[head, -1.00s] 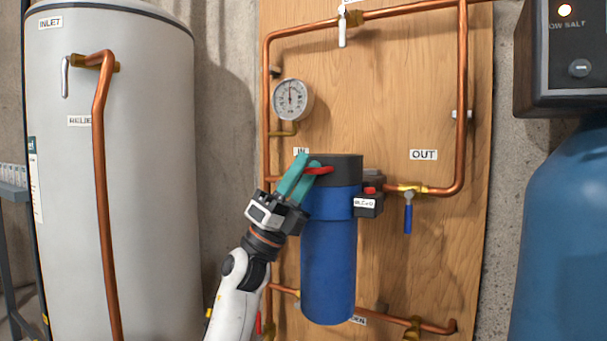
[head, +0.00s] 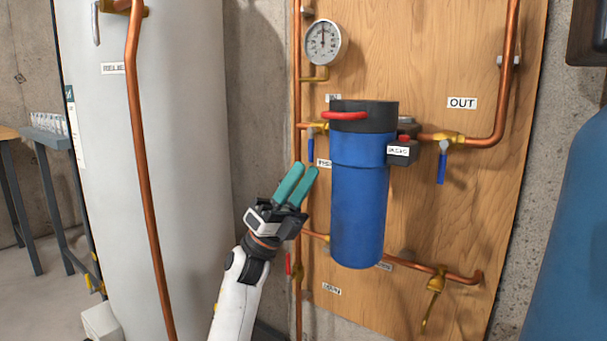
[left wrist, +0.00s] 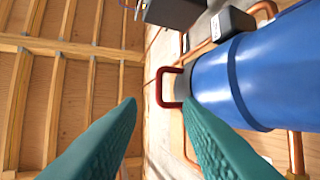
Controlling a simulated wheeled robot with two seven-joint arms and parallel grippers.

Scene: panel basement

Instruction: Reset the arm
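My left gripper (head: 305,170) has teal fingers that stand apart with nothing between them. It is left of the blue filter housing (head: 358,205), below its black cap (head: 376,115), and apart from both. The red handle (head: 345,116) on the cap is above the fingertips. In the left wrist view, the open left gripper (left wrist: 159,100) shows a clear gap between its fingers. The red handle (left wrist: 162,88) and blue housing (left wrist: 245,80) lie beyond the fingertips, toward the right. My right gripper is in neither view.
Copper pipes (head: 141,170) run down the white tank (head: 195,110) and around the wooden panel (head: 430,70). A gauge (head: 325,42) and a blue-handled valve (head: 442,162) sit on the pipework. A large blue tank (head: 570,240) stands at the right.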

